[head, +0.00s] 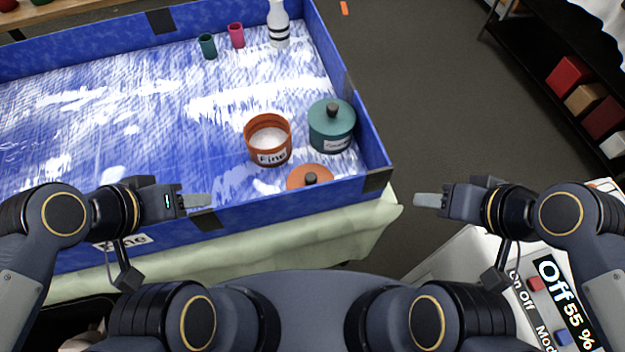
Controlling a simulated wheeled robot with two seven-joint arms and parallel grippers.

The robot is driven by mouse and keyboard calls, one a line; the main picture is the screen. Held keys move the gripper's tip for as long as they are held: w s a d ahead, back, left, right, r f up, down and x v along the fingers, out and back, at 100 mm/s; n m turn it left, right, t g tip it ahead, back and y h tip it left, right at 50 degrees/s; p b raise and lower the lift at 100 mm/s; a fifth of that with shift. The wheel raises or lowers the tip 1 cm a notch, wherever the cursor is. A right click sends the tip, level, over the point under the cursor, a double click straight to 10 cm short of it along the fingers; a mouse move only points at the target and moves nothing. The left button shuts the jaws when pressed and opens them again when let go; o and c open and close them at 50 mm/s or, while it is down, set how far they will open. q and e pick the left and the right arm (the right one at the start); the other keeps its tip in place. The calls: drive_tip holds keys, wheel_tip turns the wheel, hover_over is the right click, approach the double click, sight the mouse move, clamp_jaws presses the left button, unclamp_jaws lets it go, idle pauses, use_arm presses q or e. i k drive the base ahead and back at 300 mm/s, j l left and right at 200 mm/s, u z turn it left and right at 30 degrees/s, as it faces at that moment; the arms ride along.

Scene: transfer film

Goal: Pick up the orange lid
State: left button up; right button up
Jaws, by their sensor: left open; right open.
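The orange lid (300,175) with a dark knob lies in the near right corner area of the blue tray, partly hidden by the tray's front wall. An open orange pot (268,137) labelled "Fine", with pale contents, stands just behind it. My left gripper (208,200) is open and empty over the tray's front wall, to the left of the lid. My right gripper (418,200) is open and empty outside the tray, to the right of its near right corner. Neither gripper touches the lid.
A teal lidded pot (332,135) stands right of the orange pot. The blue tray's walls (348,85) rise around them. A green cup (208,46), a pink cup (237,35) and a white bottle (278,25) stand at the back. The tray's left part is clear.

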sight(307, 174)
drive_tip(key=l+u, duration=0.15)
drive_tip(key=u, duration=0.2)
drive_tip(key=i+l+u, duration=0.1)
drive_tip(key=u, duration=0.25)
drive_tip(key=l+u, duration=0.35)
drive_tip(key=j, duration=0.1)
